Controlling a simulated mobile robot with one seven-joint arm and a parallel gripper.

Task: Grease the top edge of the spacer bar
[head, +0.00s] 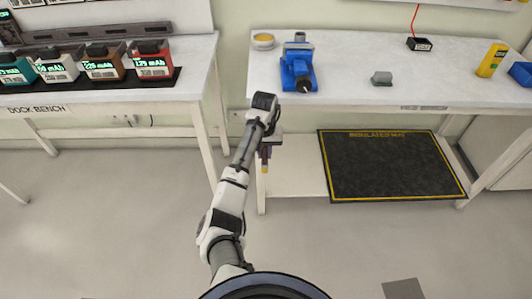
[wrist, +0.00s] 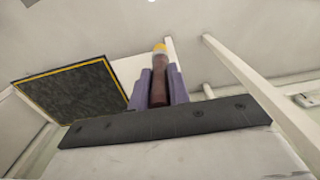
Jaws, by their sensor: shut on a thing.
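My gripper (head: 265,150) hangs in front of the right bench, below its top. It is shut on a brush with a brown handle and yellow tip (head: 265,169). In the wrist view the brush (wrist: 159,88) stands between the two purple fingers, its yellow tip pointing away from the hand. A blue vise (head: 298,72) stands on the bench, beyond and right of my gripper. I cannot clearly make out the spacer bar; a small grey piece (head: 300,37) shows at the vise's far end. A round pot with yellow-orange contents (head: 263,40) stands left of the vise.
The right bench (head: 345,70) also holds a grey block (head: 381,79), a small black box (head: 419,44) and a yellow container (head: 491,60). A black mat (head: 390,165) lies below. The left bench carries several labelled battery packs (head: 103,65).

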